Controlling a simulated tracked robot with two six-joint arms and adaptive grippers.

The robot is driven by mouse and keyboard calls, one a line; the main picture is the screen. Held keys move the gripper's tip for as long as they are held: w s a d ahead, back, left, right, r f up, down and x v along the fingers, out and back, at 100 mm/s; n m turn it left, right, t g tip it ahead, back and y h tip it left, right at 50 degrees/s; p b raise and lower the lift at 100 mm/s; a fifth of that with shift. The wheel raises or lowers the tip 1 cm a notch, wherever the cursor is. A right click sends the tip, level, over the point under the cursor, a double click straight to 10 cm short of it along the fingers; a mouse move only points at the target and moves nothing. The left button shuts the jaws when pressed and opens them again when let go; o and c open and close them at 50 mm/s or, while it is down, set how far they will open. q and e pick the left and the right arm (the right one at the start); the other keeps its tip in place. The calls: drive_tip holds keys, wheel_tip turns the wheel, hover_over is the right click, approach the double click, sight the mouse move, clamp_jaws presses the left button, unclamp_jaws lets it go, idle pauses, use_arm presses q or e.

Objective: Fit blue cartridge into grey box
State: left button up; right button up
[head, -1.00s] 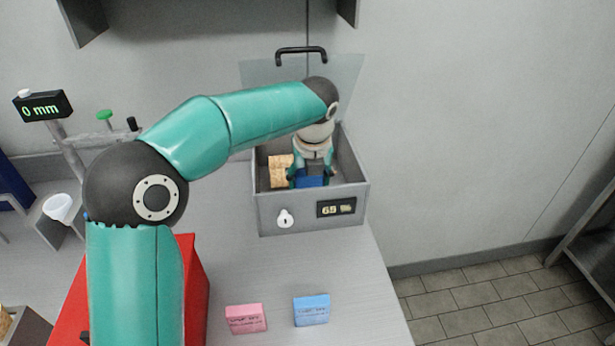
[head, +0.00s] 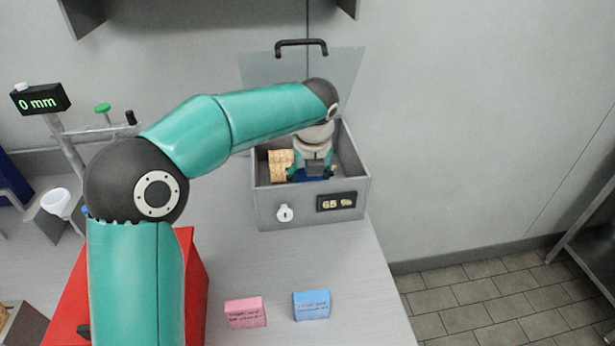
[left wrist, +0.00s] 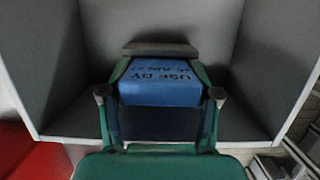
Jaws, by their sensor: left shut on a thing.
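The grey box (head: 280,210) stands open on the bench with its clear lid raised behind it. Its front has a white keyhole piece and a small display that seems to read 65 %. My left gripper (head: 312,174) reaches down inside the box and is shut on the blue cartridge (head: 322,175). In the left wrist view, the cartridge (left wrist: 160,88), with "USE BY" printed on it, sits between the two fingers of the gripper (left wrist: 160,72), with the box's grey walls around. I cannot tell whether the cartridge touches the floor. My right gripper is not in view.
A tan, cork-like block (head: 280,166) lies in the box left of the gripper. A pink block (head: 245,312) and a light blue block (head: 312,305) stand on the bench in front. A red object (head: 196,285) is beside my arm. A 0 mm gauge (head: 40,99) is at left.

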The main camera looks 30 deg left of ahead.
use_arm(q)
drive_tip(key=shift+f+b, duration=0.35)
drive_tip(key=shift+f, duration=0.3)
drive_tip(key=o, duration=1.3)
drive_tip(key=shift+c, duration=0.2)
drive_tip(key=shift+r, duration=0.1)
drive_tip(key=v, duration=1.1)
drive_tip(key=shift+r, duration=0.3)
drive_tip(key=shift+s, duration=0.1)
